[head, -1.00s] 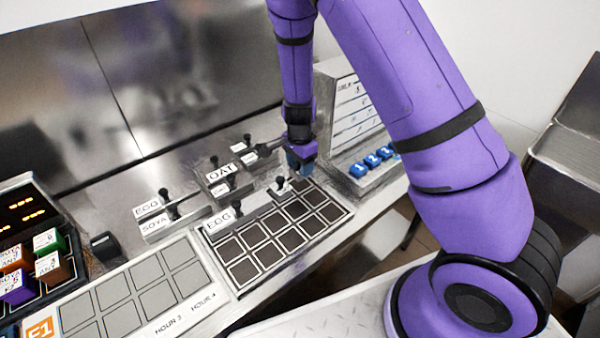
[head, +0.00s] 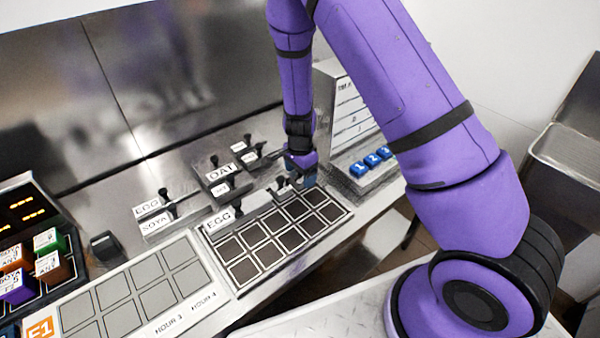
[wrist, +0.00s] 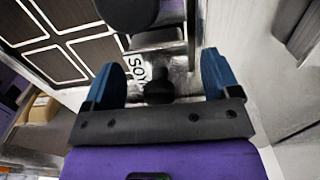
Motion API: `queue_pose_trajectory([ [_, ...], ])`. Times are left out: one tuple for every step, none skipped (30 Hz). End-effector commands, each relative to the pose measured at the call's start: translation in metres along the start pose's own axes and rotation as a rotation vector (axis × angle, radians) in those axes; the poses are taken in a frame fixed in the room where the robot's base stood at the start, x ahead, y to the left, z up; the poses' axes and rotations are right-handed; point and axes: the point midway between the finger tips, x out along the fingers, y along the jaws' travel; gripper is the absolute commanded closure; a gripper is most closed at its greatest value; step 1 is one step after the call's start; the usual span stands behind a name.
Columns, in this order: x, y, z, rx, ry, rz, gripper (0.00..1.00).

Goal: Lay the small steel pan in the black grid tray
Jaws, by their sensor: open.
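The black grid tray (head: 242,270) lies on the counter, with dark cells outlined in white. A long steel pan marked EGG (head: 218,221) lies along its back left. A small steel pan (head: 279,194) with a black knob is at the tray's back edge, just left of my gripper (head: 303,181). My gripper is low at the tray's back right corner. In the wrist view my gripper (wrist: 165,78) is open, its blue fingers either side of a black knob beside a SOYA label (wrist: 137,70). I cannot tell whether the fingers touch it.
More labelled steel pans stand behind the tray, among them OAT (head: 220,172) and SOYA (head: 153,226). A steel console with blue numbered buttons (head: 372,160) is close on the right. A grey grid board (head: 125,318) lies at left, beside coloured cubes (head: 52,267).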

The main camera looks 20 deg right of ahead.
Motion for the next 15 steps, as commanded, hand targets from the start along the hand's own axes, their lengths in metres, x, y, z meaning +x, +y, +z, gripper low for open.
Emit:
queue_pose_trajectory([
  [-0.002, 0.0, 0.0, 0.0, 0.0, -0.001, 0.18],
  [-0.004, 0.0, 0.0, 0.0, 0.001, -0.001, 0.18],
  [-0.007, -0.001, 0.0, 0.0, 0.001, -0.003, 0.18],
  [-0.011, -0.001, 0.0, -0.001, 0.001, -0.003, 0.18],
  [-0.015, -0.001, 0.001, -0.001, 0.0, -0.003, 0.18],
  [-0.021, -0.001, 0.001, -0.003, 0.001, -0.003, 0.18],
  [-0.026, -0.001, 0.001, -0.003, 0.001, -0.004, 0.18],
  [-0.032, -0.001, 0.001, -0.002, 0.001, -0.005, 0.18],
  [-0.04, -0.001, 0.001, -0.002, 0.001, -0.005, 0.18],
  [-0.046, -0.002, 0.001, -0.004, 0.001, -0.006, 0.18],
  [-0.052, -0.002, 0.001, -0.003, 0.0, -0.006, 0.18],
  [-0.061, -0.001, 0.001, -0.002, 0.001, -0.005, 0.18],
  [-0.067, -0.001, 0.001, -0.003, 0.0, -0.005, 0.18],
  [-0.073, -0.001, 0.001, -0.003, 0.0, -0.005, 0.18],
  [-0.08, -0.001, 0.001, -0.002, 0.001, -0.005, 0.18],
])
